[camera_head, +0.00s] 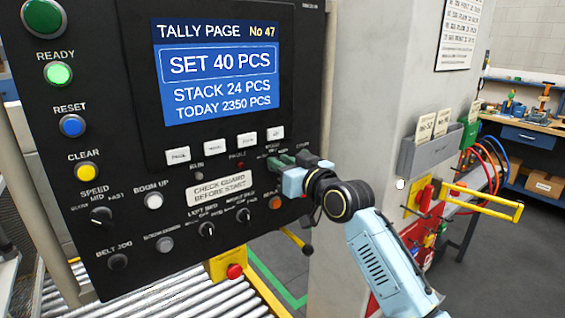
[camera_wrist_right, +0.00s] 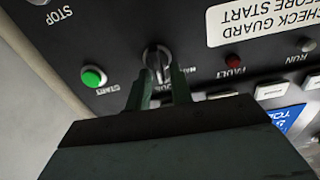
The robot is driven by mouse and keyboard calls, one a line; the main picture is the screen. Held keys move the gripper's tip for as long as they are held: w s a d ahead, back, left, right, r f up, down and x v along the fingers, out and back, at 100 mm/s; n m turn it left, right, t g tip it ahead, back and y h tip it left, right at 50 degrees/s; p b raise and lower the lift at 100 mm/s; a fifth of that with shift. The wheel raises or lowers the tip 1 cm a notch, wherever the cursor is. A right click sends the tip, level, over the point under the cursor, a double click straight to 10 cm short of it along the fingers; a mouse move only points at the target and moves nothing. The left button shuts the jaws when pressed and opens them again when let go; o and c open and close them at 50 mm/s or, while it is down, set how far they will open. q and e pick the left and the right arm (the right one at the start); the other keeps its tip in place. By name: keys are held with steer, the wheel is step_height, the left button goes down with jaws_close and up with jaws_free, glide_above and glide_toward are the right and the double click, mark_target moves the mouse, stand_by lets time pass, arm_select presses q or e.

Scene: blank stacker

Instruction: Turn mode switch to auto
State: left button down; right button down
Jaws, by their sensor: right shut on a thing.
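The mode switch (camera_wrist_right: 157,58) is a dark round knob with a raised grip on the black panel. In the wrist view it sits between the green start button and the red fault lamp, with part of a label beside it. My right gripper (camera_wrist_right: 161,82) has one finger on each side of the knob's grip and is shut on it. In the head view my right gripper (camera_head: 282,161) reaches the panel's right side, and its fingers hide the switch. Which label the knob points to is not clear. My left gripper is not in view.
The black control panel (camera_head: 120,215) carries a blue display (camera_head: 218,75), several buttons and other knobs close around my gripper. The green start button (camera_wrist_right: 93,77) and red fault lamp (camera_wrist_right: 234,62) flank the switch. A grey pillar (camera_head: 380,70) stands right of the panel.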

steer(key=shift+w+d+f+m+p, duration=0.1)
steer(key=shift+m+p, duration=0.8)
steer(key=shift+m, duration=0.55)
steer(key=shift+w+d+f+m+p, duration=0.1)
steer(key=shift+d+m+p, duration=0.05)
steer(key=shift+m+p, duration=1.05)
steer(key=shift+w+d+f+m+p, duration=0.1)
steer(key=shift+m+p, duration=0.55)
steer(key=shift+m, duration=1)
steer(key=shift+f, duration=0.1)
steer(key=c, duration=1.5)
jaws_free()
steer(key=shift+s, duration=0.1)
steer(key=v, duration=1.3)
